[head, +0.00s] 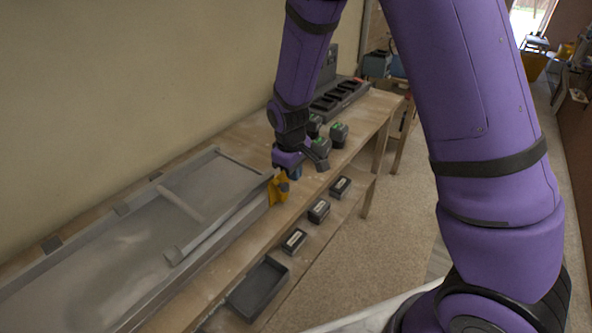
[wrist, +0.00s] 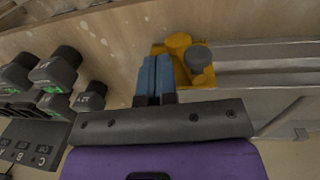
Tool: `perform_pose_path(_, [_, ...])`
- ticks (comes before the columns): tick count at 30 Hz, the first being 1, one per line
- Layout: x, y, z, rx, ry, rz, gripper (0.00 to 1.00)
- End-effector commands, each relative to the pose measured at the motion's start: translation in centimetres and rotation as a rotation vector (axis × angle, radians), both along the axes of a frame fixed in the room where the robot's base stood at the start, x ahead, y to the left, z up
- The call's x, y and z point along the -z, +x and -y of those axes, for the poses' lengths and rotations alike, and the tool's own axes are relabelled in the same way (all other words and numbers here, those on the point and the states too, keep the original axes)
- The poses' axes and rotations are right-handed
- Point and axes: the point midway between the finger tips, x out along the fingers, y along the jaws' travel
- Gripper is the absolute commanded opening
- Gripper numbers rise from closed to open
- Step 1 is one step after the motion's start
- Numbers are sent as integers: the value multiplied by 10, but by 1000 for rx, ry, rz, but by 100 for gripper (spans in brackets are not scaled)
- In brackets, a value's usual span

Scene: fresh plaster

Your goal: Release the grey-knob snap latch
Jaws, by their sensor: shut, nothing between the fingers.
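The snap latch has a yellow body (head: 278,190) at the near right end of the long grey metal tray (head: 228,178) on the bench. In the wrist view its yellow body (wrist: 205,79) carries a rounded yellow piece (wrist: 178,41) and a grey knob (wrist: 197,57). My gripper (head: 291,173) is at the latch, partly in front of it. In the wrist view the blue fingers of my gripper (wrist: 154,72) are together and empty, just left of the grey knob. They overlap the left part of the yellow body; I cannot tell whether they touch it.
Dark battery packs with green marks (head: 338,133) stand close beside my gripper, before a grey charger (head: 340,97). A plaster wall (head: 150,90) runs behind.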

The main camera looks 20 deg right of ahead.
Motion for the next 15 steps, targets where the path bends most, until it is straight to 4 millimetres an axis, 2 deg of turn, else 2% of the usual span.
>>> perform_pose_path(15, [0, -12, -16, 0, 3, -4, 0])
